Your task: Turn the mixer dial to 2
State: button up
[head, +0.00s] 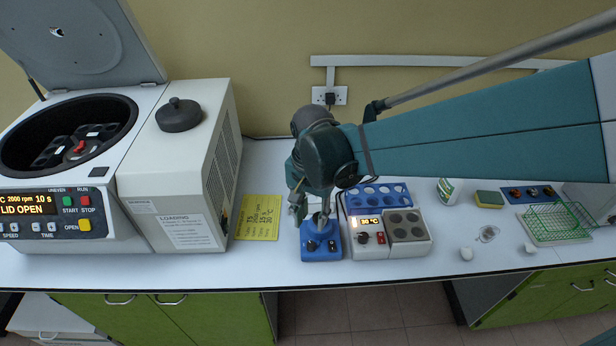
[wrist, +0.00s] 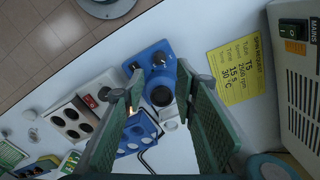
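The blue mixer (head: 321,254) stands near the front edge of the bench. Its dark dial (head: 311,246) is on the front left of its top, beside a small switch (head: 332,246). In the wrist view the mixer (wrist: 147,52) appears turned around, with the dial (wrist: 158,58) just beyond the fingertips and the round dark cup (wrist: 160,95) between the fingers. My gripper (head: 312,212) is above the mixer, pointing down; in the wrist view its two green fingers (wrist: 160,78) are apart and empty. The dial's setting is too small to read.
A heater block (head: 408,247) with a lit display stands close right of the mixer, and a blue tube rack (head: 378,196) is behind it. A yellow note (head: 259,218) lies to the left, beside the open-lidded centrifuge (head: 70,215). The bench's front edge is close.

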aim_at(311, 244)
jog(key=n, duration=0.1)
jog(key=n+p, duration=0.1)
jog(key=n, duration=0.1)
jog(key=shift+w+f+n, duration=0.1)
jog(key=shift+f+n, duration=0.2)
jog(key=shift+f, duration=0.05)
jog(key=shift+c, duration=0.2)
notch_tip(311, 244, down, 3)
jog(key=n+p, duration=0.3)
jog(key=n, duration=1.1)
jog(key=shift+p, duration=0.3)
jog(key=shift+f, duration=0.25)
jog(key=shift+f+b, duration=0.3)
jog(key=shift+f, duration=3.4)
jog(key=c, duration=0.6)
